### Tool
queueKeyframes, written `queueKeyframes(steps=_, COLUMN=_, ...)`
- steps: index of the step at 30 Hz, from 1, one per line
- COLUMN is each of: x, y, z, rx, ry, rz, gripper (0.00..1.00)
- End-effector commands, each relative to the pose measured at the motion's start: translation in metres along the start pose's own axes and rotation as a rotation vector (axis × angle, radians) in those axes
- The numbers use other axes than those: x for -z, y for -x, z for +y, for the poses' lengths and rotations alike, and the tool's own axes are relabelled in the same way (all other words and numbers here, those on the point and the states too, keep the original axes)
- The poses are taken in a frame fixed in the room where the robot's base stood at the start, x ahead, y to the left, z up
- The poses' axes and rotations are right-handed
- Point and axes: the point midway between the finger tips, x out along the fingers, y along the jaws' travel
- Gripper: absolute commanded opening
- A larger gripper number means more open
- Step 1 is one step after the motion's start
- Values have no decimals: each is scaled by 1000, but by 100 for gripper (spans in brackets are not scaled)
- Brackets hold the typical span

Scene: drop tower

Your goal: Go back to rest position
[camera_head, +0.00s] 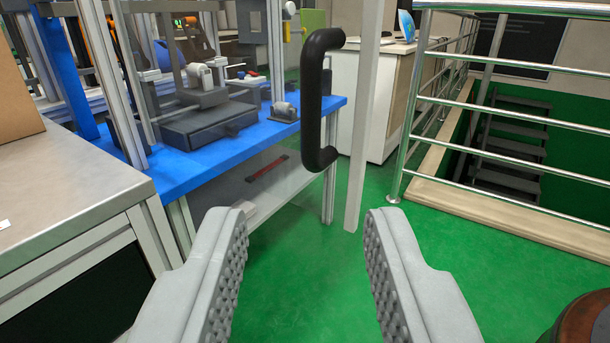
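My gripper (305,250) shows at the bottom of the picture with its two grey, studded fingers wide apart. Nothing is between the fingers; green floor shows through the gap. A black handle (314,100) stands upright in front of and above the gripper, attached to a pale frame post. The gripper is apart from the handle. Behind it is the drop tower (215,107), with metal uprights and a dark grey base on a blue table top (190,165).
A grey-topped cabinet (60,190) stands close at the left, with a brown box (15,95) on it. A metal railing (500,110) guards a stairwell at the right. A dark round object (585,320) is at the lower right. Green floor (320,250) is clear in the middle.

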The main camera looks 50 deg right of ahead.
Motion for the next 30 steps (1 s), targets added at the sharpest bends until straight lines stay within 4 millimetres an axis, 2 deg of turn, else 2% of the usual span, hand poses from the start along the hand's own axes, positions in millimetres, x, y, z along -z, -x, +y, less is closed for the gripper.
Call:
queueKeyframes(steps=5, x=23, y=-28, z=-4, rx=52, ry=-71, rz=-14, gripper=35)
queueKeyframes(steps=11, x=77, y=-88, z=-10, rx=195, ry=-230, rz=-34, gripper=35)
queueKeyframes(steps=16, x=126, y=-132, z=-6, rx=328, ry=-348, rz=-39, gripper=35)
queueKeyframes(steps=24, x=203, y=-186, z=19, rx=538, ry=-479, rz=-22, gripper=35)
queueKeyframes(steps=30, x=253, y=-211, z=52, rx=685, ry=-525, rz=0, gripper=35)
